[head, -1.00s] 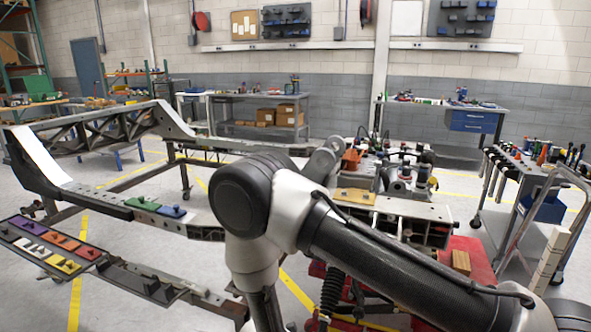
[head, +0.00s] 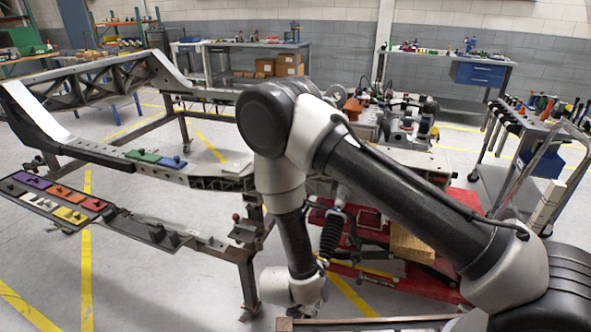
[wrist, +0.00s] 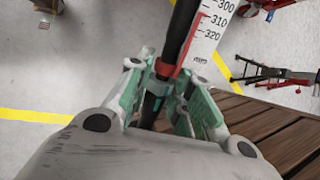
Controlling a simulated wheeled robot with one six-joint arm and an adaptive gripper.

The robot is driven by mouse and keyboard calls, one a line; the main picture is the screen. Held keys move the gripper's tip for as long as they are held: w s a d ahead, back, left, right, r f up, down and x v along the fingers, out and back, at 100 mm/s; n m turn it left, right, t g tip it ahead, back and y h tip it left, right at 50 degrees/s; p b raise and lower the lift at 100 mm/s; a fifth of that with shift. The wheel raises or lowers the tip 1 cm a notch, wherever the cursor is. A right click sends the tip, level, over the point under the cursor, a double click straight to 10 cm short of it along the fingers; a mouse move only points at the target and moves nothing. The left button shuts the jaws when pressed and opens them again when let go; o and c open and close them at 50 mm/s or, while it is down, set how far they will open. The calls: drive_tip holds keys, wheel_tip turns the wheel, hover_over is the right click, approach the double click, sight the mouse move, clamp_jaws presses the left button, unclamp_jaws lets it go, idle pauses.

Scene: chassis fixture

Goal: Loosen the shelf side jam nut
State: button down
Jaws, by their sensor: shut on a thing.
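In the wrist view my gripper (wrist: 160,100) has its green-padded fingers shut on a black rod (wrist: 183,28). A red collar (wrist: 166,69) sits on the rod near the fingertips. I cannot tell what the rod belongs to. In the head view the gripper is out of sight below my wrist. The shelf side jam nut cannot be made out in either view. The chassis frame (head: 97,148) stands on the left in the head view, with a shelf rail (head: 150,232) low along its near side.
A white scale plate (wrist: 212,30) with numbers stands close beside the rod. Brown wooden slats (wrist: 270,130) lie to the right of the gripper. A tool cart (head: 525,135) stands at the right. Red equipment (head: 355,225) sits behind my arm. Open floor lies at the lower left.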

drive_tip(key=shift+w, duration=0.1)
drive_tip(key=shift+t+y, duration=0.3)
drive_tip(key=shift+y, duration=0.4)
drive_tip(key=shift+a+n+y, duration=0.15)
drive_tip(key=shift+n+y, duration=0.15)
drive_tip(key=shift+t+y, duration=0.5)
drive_tip(key=shift+y, duration=0.7)
drive_tip(key=c, duration=1.3)
unclamp_jaws()
